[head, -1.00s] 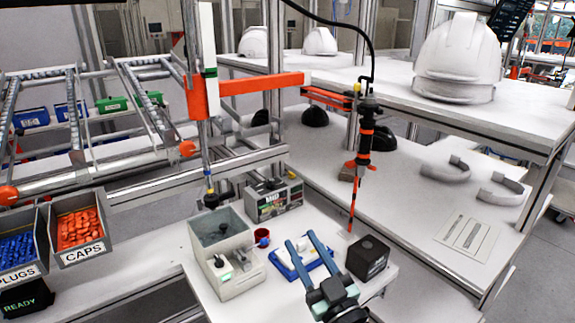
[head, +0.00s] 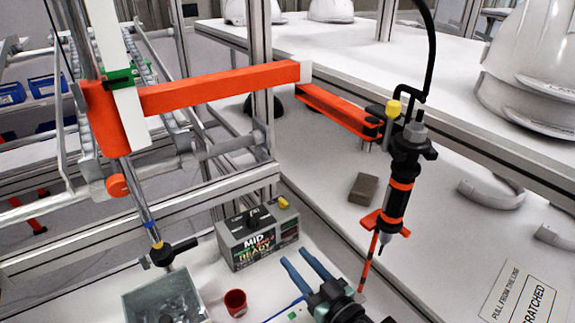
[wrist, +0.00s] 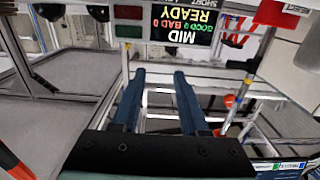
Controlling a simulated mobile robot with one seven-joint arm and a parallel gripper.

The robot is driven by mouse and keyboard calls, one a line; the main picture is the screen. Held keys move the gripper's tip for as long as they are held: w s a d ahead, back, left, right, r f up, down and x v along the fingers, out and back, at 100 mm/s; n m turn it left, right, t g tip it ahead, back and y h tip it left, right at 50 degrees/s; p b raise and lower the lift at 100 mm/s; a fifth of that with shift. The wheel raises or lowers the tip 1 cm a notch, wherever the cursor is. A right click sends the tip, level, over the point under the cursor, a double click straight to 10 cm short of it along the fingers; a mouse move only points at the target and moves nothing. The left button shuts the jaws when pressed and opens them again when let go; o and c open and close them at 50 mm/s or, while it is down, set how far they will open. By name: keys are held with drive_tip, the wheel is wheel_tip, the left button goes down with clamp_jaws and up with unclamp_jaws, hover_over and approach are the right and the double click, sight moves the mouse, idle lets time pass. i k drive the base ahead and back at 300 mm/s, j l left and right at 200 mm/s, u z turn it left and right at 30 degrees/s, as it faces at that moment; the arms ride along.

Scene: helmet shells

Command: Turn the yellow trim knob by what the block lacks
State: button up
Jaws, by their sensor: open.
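A yellow knob (head: 283,202) sits at the right end of the top of a grey box (head: 230,256), whose display reads MID and READY. Another yellow knob (head: 393,108) tops the orange arm by the hanging driver (head: 398,185); I cannot tell which is the trim knob. A brown-grey block (head: 363,188) lies on the white bench. My gripper (head: 297,256) is open and empty, its two blue fingers just right of the grey box. In the wrist view my gripper (wrist: 160,75) has an empty gap, with the display (wrist: 185,28) beyond it, upside down.
The orange arm (head: 215,87) crosses above the box. The driver's red tip hangs right of my fingers. A red cup (head: 235,302) and an open grey bin (head: 165,300) stand in front.

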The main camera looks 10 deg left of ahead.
sight(283, 205)
drive_tip(key=i+j, duration=0.35)
drive_tip(key=i, duration=0.2)
drive_tip(key=i+j, duration=0.15)
drive_tip(key=j, duration=0.2)
